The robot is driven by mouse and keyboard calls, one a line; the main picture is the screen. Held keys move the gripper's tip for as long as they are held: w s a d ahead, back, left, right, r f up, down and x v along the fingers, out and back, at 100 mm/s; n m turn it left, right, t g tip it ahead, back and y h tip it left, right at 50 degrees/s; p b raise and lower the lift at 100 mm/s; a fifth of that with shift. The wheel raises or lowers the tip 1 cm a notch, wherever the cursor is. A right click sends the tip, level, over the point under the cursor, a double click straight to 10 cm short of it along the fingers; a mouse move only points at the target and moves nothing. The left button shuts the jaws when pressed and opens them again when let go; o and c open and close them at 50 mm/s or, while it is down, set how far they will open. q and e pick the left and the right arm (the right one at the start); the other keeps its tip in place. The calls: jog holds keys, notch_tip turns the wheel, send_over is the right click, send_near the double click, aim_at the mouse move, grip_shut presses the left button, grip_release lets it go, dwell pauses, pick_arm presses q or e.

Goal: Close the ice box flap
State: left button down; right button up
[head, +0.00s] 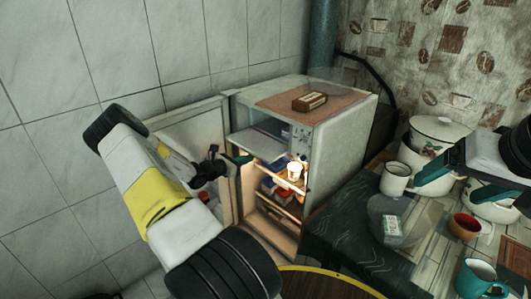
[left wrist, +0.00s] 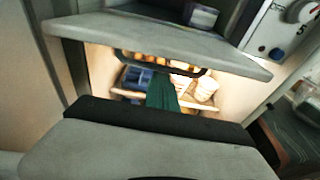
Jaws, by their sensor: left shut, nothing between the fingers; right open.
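The ice box flap (head: 262,143) is a pale grey panel at the top of the open fridge, folded down and sticking out roughly level. In the left wrist view the flap (left wrist: 150,38) spans the upper part, with the lit shelves below it. My left gripper (head: 243,158) is shut and empty at the flap's front left edge. Its green fingers (left wrist: 162,95) appear below the flap's edge in the left wrist view; I cannot tell whether they touch it. My right gripper (head: 460,183) is open and empty above the table at the right.
The fridge door (head: 196,135) stands open at the left, behind my left arm. Shelves hold a white cup (head: 295,170) and other items. A brown box (head: 309,101) lies on the fridge top. The table at right carries enamel pots (head: 437,130) and mugs (head: 395,178).

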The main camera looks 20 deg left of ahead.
aim_at(250, 146)
pick_arm(q)
jog(key=shift+r, duration=0.15)
jog(key=shift+s+r+g, duration=0.1)
jog(key=shift+r+g, duration=0.2)
jog(key=shift+r, duration=0.1)
notch_tip(250, 146, up, 6)
jog(key=g+y, duration=0.2)
jog(key=g, duration=0.2)
jog(key=shift+s+r+g, duration=0.1)
jog(key=shift+r+g, duration=0.05)
jog(key=shift+g, duration=0.25)
jog(key=shift+r, duration=0.3)
jog(key=w+r, duration=0.1)
jog(key=r, duration=0.1)
jog(key=w+d+r, duration=0.1)
jog(key=r, duration=0.1)
jog(key=w+r, duration=0.1)
jog(key=r, duration=0.2)
jog(key=shift+w+d, duration=0.2)
jog(key=shift+w, duration=0.1)
jog(key=shift+w+d+r, duration=0.25)
jog(key=shift+w+r, duration=0.3)
jog(key=shift+w, duration=0.1)
jog(key=shift+w+d+r, duration=0.25)
jog(key=shift+w+r, duration=0.25)
jog(key=shift+w, duration=0.1)
jog(key=shift+w+d+r, duration=0.15)
